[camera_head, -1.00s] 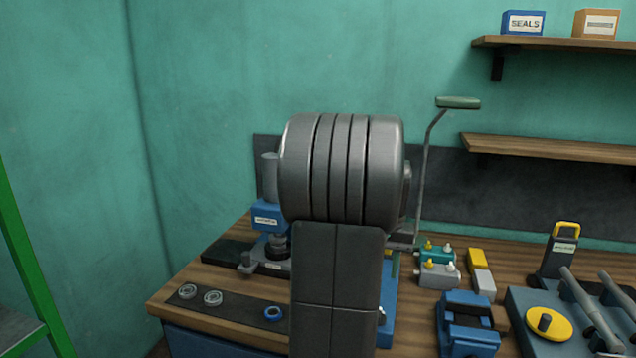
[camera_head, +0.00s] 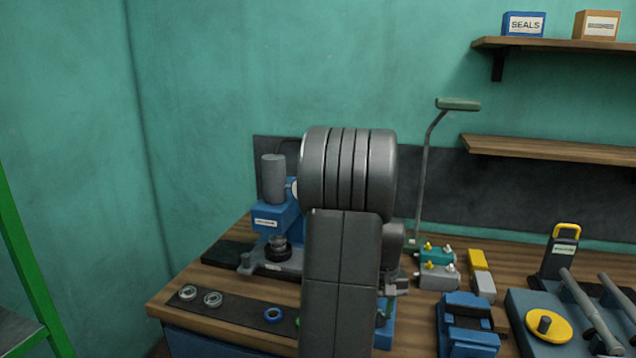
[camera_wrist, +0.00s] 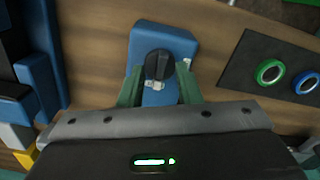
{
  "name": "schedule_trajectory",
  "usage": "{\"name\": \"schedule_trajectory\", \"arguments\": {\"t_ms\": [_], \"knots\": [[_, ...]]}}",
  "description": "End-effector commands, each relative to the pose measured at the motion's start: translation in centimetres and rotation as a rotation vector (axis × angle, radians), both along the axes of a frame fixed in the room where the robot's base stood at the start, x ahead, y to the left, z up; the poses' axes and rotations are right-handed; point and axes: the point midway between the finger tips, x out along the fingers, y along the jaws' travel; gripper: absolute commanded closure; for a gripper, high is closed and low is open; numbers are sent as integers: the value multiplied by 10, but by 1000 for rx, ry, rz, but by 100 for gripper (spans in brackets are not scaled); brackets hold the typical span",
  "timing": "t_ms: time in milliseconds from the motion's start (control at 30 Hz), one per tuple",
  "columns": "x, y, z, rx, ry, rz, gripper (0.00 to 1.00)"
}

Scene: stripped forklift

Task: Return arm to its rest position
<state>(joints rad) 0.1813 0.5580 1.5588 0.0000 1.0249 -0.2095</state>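My arm fills the middle of the head view and hides most of my gripper there. In the wrist view my gripper (camera_wrist: 159,88) has its two green fingers apart, with nothing clearly held between them. Beyond the fingers is a blue fixture (camera_wrist: 182,46) with a dark knob on the wooden bench; how far below them it sits is hard to tell. In the head view this fixture is mostly hidden behind my arm.
A blue press (camera_head: 276,215) stands left of my arm. A dark mat (camera_head: 240,308) bears several rings, including a green ring (camera_wrist: 268,72) and a blue ring (camera_wrist: 305,83). Open space lies above the bench.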

Motion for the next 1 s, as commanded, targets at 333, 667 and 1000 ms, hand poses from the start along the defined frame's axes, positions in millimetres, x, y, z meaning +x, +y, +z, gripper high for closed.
{"name": "schedule_trajectory", "arguments": {"t_ms": [333, 667, 1000], "knots": [[0, 0, 0, 0, 0, 283, 69], [0, 0, 0, 0, 0, 504, 69], [0, 0, 0, 0, 0, 562, 69]]}}
